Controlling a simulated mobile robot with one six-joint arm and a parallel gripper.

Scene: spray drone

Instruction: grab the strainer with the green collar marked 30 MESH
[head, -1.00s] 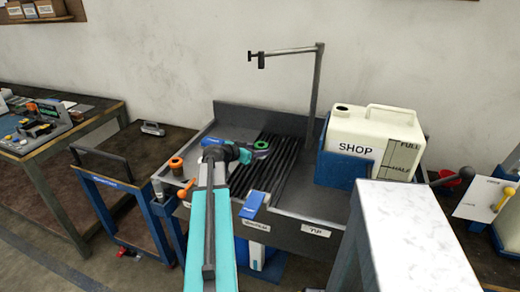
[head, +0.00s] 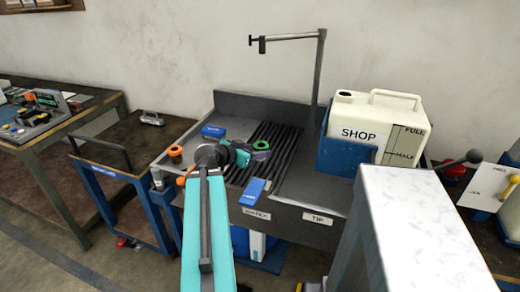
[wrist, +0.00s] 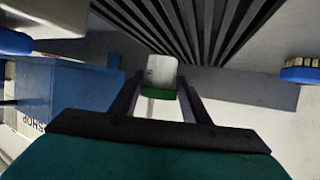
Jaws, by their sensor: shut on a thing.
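In the wrist view, my gripper (wrist: 160,92) is shut on a strainer (wrist: 162,70) with a pale grey body and a green collar on its lower side as pictured. Any marking on it is too small to read. In the head view, my gripper (head: 243,154) is over the left part of the grey sink bench, with the green collar of the strainer (head: 261,146) at its tip. I cannot tell how far the strainer is from the slatted drain. A piece with an orange collar (head: 175,151) stands apart, on the bench's left side.
A blue block-like item (head: 213,131) lies behind my gripper. Black drain slats (head: 280,150) run beside it. A blue-framed cart (head: 125,195) is at the left.

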